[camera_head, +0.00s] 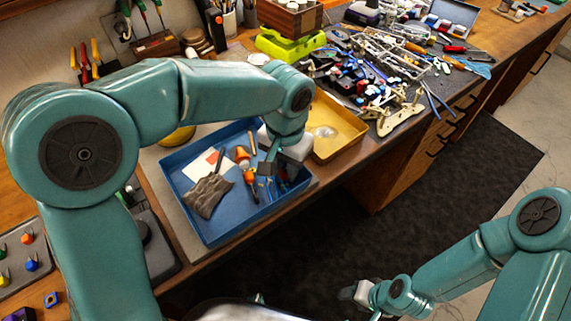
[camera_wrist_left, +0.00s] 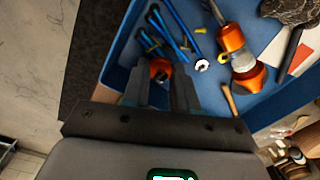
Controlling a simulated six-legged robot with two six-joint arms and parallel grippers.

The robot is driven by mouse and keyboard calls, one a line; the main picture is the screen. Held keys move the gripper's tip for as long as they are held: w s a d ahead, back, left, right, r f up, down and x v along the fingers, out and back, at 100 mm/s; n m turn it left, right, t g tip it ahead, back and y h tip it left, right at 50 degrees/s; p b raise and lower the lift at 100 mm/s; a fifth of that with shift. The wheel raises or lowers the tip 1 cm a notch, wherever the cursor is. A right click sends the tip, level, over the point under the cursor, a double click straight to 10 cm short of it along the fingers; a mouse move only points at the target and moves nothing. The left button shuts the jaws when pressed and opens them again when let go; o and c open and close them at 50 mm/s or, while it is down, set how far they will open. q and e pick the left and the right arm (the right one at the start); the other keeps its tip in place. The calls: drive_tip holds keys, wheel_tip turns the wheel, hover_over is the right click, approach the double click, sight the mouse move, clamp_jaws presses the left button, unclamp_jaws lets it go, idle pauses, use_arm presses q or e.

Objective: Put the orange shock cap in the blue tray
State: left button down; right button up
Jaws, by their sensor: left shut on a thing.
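The blue tray (camera_head: 224,228) lies on the workbench. My left gripper (camera_head: 268,168) is over its right part, pointing down. In the left wrist view, my left gripper (camera_wrist_left: 160,88) is shut on the small orange shock cap (camera_wrist_left: 160,67), between its fingertips. The fingers hide part of the cap, and the blue tray floor (camera_wrist_left: 268,108) shows around it. I cannot tell whether the cap touches the tray floor. The cap is hidden in the head view. My right gripper (camera_head: 355,292) is away from the bench at the bottom, small and unclear.
The tray also holds an orange shock part (camera_head: 244,160), a grey crumpled cloth (camera_head: 208,194), a white and red card (camera_head: 206,164) and several blue-handled tools (camera_wrist_left: 172,30). A yellow tray (camera_head: 340,145) stands to its right. Cluttered car parts lie farther back.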

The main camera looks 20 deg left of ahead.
sight(285, 168)
use_arm(q)
drive_tip(key=shift+a+f, duration=0.1)
drive_tip(key=shift+f, duration=0.05)
drive_tip(key=c, duration=1.2)
unclamp_jaws()
drive_tip(key=shift+w, duration=0.1)
drive_tip(key=shift+o, duration=0.2)
drive_tip(key=shift+r, duration=0.35)
wheel_tip(285, 168, up, 12)
drive_tip(key=p, duration=0.1)
drive_tip(key=shift+f, duration=0.15)
